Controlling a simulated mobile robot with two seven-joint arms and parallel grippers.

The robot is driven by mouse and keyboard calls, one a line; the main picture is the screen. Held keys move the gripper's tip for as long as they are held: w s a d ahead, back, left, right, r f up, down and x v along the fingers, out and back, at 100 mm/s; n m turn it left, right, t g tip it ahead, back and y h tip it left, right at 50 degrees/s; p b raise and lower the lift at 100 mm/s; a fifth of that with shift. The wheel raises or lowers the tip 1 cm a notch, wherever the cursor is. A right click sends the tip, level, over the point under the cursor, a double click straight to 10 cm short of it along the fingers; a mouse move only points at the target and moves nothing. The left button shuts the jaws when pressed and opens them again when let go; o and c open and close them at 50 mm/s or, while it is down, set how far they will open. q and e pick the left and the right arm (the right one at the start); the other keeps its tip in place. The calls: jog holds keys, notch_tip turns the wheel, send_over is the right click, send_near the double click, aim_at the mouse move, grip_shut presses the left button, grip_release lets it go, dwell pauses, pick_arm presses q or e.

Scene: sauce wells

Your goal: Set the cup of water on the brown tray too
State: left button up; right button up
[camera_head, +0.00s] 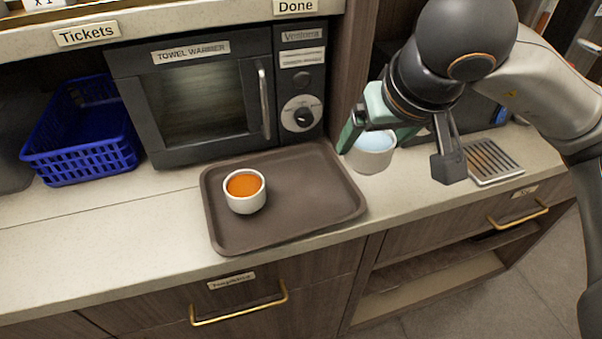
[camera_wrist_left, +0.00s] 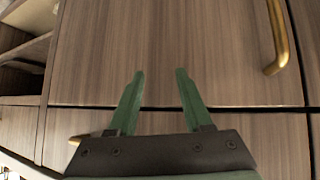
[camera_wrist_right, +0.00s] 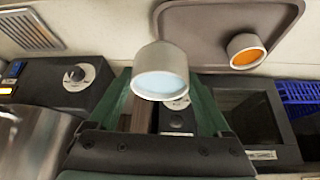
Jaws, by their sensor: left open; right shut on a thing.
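The cup of water (camera_head: 371,160) is pale grey with light blue water, just right of the brown tray. My right gripper (camera_head: 374,142) is shut on it, with green fingers on either side. The right wrist view shows the cup (camera_wrist_right: 160,60) upright between the fingers; whether its base touches the counter is hard to tell. The brown tray (camera_head: 300,185) lies on the counter and also shows in the right wrist view (camera_wrist_right: 190,25). My left gripper (camera_wrist_left: 158,95) is open and empty, facing wooden drawer fronts.
A white cup of orange sauce (camera_head: 245,197) stands on the tray's left part; its right part is bare. A towel warmer (camera_head: 200,95) stands behind the tray, with a blue basket (camera_head: 80,145) to its left. A drip grate (camera_head: 492,160) lies to the right.

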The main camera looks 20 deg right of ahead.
jog(key=w+a+f, duration=0.3)
jog(key=w+f, duration=0.2)
jog(key=w+a+f, duration=0.2)
jog(key=shift+w+a+f, duration=0.15)
jog(key=shift+w+a, duration=0.1)
jog(key=shift+a, duration=0.1)
jog(key=f, duration=0.3)
jog(key=shift+w+a+f, duration=0.15)
jog(key=shift+w+a, duration=0.1)
jog(key=shift+w, duration=0.05)
jog(key=shift+f, duration=0.35)
pick_arm(q)
jog(key=shift+s+f, duration=0.2)
jog(key=shift+s, duration=0.1)
jog(key=shift+w, duration=0.1)
